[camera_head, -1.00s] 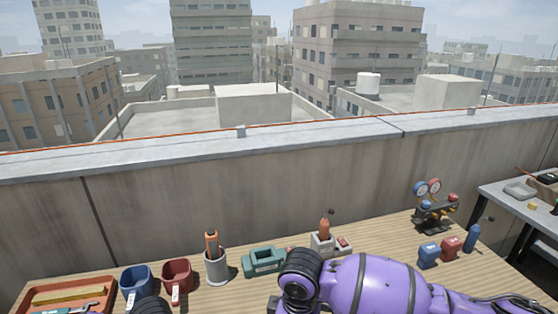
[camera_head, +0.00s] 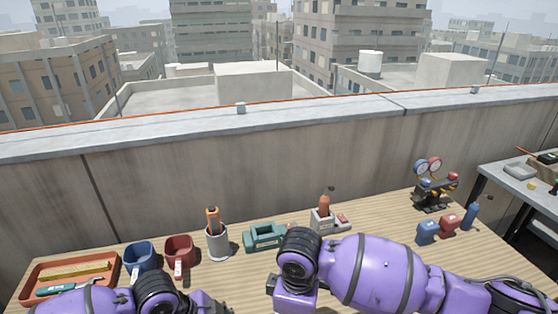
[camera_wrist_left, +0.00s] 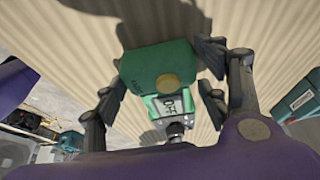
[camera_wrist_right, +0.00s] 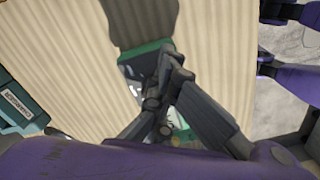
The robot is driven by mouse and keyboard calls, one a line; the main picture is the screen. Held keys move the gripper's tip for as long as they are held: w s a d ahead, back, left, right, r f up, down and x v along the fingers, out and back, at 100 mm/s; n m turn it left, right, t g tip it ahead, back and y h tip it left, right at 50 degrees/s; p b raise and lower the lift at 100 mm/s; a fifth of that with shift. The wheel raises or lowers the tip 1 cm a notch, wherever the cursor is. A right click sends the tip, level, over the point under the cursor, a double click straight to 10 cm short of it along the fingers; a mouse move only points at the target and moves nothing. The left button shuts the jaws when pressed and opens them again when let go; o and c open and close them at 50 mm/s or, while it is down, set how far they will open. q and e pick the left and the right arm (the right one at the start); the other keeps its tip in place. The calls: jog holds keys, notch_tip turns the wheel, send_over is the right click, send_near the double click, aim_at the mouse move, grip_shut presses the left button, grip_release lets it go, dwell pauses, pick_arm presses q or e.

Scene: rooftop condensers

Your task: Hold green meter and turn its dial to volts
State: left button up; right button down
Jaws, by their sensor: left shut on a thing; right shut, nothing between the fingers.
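The green meter (camera_wrist_left: 160,70) is between the fingers of my left gripper (camera_wrist_left: 158,88), which is shut on it above the wooden table. In the left wrist view its pale face with dark marks (camera_wrist_left: 172,103) shows, with a dark round part below that I cannot clearly identify as its dial. My right gripper (camera_wrist_right: 172,65) is shut and empty, its fingertips close to the meter, whose green edge also shows in the right wrist view (camera_wrist_right: 142,55). The fingers hide much of the meter there, and contact is unclear. The head view hides meter and grippers behind my arms.
On the wooden table stand an orange tray (camera_head: 35,287), a blue mug (camera_head: 143,256), a red mug (camera_head: 179,249), a grey cup (camera_head: 217,243), a teal holder (camera_head: 263,237) and a gauge set (camera_head: 432,192). A parapet wall (camera_head: 300,155) runs behind.

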jog(key=shift+s+f, duration=0.4)
jog(key=shift+f, duration=0.05)
jog(key=shift+w+r, duration=0.15)
jog(key=shift+s+d+r, duration=0.15)
jog(key=shift+s+d, duration=0.05)
jog(key=shift+d, duration=0.1)
jog(key=shift+r, duration=3)
jog(key=f, duration=0.1)
jog(key=w+f, duration=0.1)
jog(key=f, duration=0.3)
jog(key=shift+w+a+f, duration=0.15)
jog(key=shift+w+f, duration=0.1)
jog(key=shift+w, duration=0.05)
jog(key=shift+f, duration=0.3)
